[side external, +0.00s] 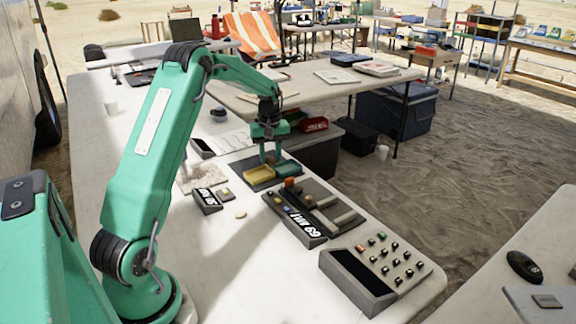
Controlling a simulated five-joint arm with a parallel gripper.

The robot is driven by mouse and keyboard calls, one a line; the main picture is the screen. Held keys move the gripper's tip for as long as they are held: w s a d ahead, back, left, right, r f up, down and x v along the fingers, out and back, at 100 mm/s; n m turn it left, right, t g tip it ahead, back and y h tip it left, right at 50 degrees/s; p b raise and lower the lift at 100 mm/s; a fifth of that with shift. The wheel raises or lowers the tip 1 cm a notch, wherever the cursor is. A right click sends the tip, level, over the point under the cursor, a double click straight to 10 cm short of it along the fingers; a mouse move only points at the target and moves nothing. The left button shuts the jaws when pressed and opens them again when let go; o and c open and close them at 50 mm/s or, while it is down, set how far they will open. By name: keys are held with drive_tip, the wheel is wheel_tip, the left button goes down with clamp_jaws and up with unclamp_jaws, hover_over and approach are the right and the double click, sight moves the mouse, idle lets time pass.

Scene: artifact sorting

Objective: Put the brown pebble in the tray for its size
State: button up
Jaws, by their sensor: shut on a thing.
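My gripper (270,158) points down just above the two small trays and is shut on the brown pebble (271,159), which shows only as a small brownish patch between the fingers. A yellow tray (259,174) sits below and to the left of the fingertips. A teal tray (288,170) sits beside it on the right. Both trays stand on a dark board (243,167). The insides of the trays are too small to make out.
A dark panel with light bars (325,205) and an orange block (289,182) lies in front of the trays. A button console (375,268) stands at the front right. A pale pebble (241,214) lies on the table. Red and green bins (313,125) stand behind my gripper.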

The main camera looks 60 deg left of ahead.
hover_over(259, 177)
wheel_tip(259, 177, down, 4)
drive_tip(key=shift+w+r, duration=0.1)
drive_tip(key=shift+f, duration=0.2)
drive_tip(key=shift+f, duration=1.85)
drive_tip(key=shift+f, duration=0.15)
drive_tip(key=o, duration=1)
drive_tip(key=shift+o, duration=0.2)
